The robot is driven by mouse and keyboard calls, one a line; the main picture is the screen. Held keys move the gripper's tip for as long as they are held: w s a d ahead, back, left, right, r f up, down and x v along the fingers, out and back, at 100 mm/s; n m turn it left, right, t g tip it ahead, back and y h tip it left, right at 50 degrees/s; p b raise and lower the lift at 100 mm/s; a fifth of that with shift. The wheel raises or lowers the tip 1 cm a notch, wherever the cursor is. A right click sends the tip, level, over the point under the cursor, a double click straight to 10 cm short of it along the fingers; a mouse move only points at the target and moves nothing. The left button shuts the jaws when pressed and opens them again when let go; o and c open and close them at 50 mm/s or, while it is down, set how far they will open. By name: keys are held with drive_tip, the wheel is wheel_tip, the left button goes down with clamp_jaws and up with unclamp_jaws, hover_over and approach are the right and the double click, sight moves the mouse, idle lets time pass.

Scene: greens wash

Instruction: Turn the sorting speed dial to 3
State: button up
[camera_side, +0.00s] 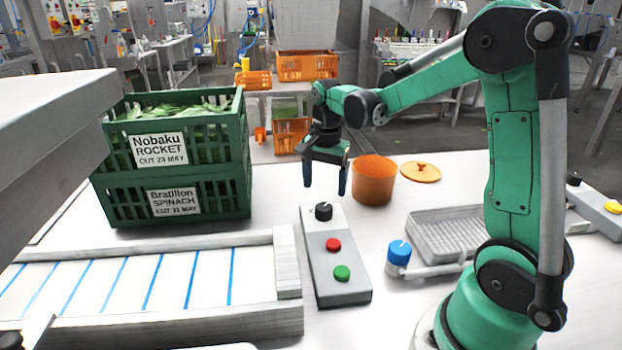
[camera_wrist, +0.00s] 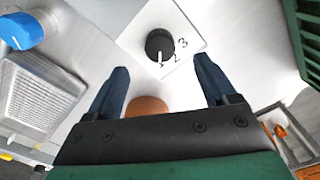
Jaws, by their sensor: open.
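The speed dial (camera_side: 323,211) is a black round knob at the far end of a pale control box (camera_side: 345,293), which also carries a red button (camera_side: 333,245) and a green button (camera_side: 342,273). In the wrist view the dial (camera_wrist: 158,41) has a white pointer mark toward the printed 1, with 2 and 3 further round the edge. My gripper (camera_side: 325,188) is open and empty, fingers pointing down, above the dial and apart from it. In the wrist view its two fingers (camera_wrist: 161,66) stand wide on either side of the dial's lower edge.
An orange pot (camera_side: 373,184) stands just right of my gripper, its lid (camera_side: 420,172) beside it. A blue knob (camera_side: 399,252) and a grey ribbed tray (camera_side: 450,235) are to the right. Green crates (camera_side: 240,198) of greens stand left, behind a conveyor (camera_side: 130,285) with blue stripes.

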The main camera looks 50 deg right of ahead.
sight(324, 206)
drive_tip(key=shift+f, duration=2.8)
clamp_jaws()
